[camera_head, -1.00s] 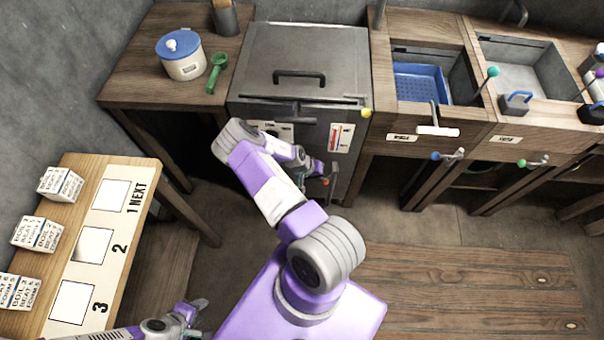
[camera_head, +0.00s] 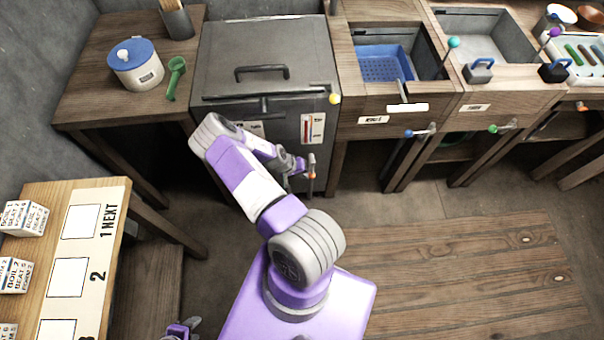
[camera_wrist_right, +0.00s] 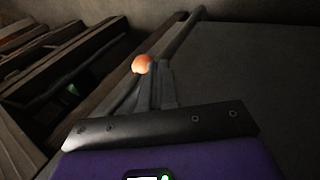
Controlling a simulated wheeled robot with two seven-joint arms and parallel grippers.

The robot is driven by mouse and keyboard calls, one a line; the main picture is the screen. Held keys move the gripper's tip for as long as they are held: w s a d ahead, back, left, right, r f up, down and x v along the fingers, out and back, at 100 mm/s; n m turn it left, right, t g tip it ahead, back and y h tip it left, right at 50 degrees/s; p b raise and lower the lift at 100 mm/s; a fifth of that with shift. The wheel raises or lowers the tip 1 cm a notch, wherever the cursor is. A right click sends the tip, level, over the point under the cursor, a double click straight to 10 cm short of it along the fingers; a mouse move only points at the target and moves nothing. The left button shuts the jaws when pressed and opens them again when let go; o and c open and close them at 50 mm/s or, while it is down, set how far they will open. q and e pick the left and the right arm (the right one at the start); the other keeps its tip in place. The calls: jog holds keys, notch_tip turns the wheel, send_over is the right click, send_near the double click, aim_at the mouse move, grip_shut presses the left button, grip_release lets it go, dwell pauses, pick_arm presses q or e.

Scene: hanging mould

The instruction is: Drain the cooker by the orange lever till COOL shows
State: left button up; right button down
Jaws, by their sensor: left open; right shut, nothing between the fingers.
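The cooker (camera_head: 265,60) is a dark grey metal box with a handled lid, between the left table and the sinks. A red-and-white gauge panel (camera_head: 312,128) is on its front; its wording is too small to read. The orange lever knob (camera_head: 311,173) is low at the cooker's front right. It also shows as an orange ball in the right wrist view (camera_wrist_right: 142,64). My right gripper (camera_head: 301,166) is shut and empty, its fingertips close by the knob; whether they touch, I cannot tell. My left gripper (camera_head: 183,328) is open, low at the bottom edge, partly cut off.
A yellow knob (camera_head: 334,98) sticks out at the cooker's top right corner. A blue basket (camera_head: 380,65) sits in the sink to the right. Label blocks lie on the lower-left board (camera_head: 100,220).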

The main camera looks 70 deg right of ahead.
jog(key=shift+s, duration=0.15)
jog(key=w+a+r+p, duration=0.4)
jog(key=w+a+r, duration=0.2)
jog(key=w, duration=0.4)
jog(key=shift+a+r, duration=0.25)
jog(key=shift+r, duration=0.6)
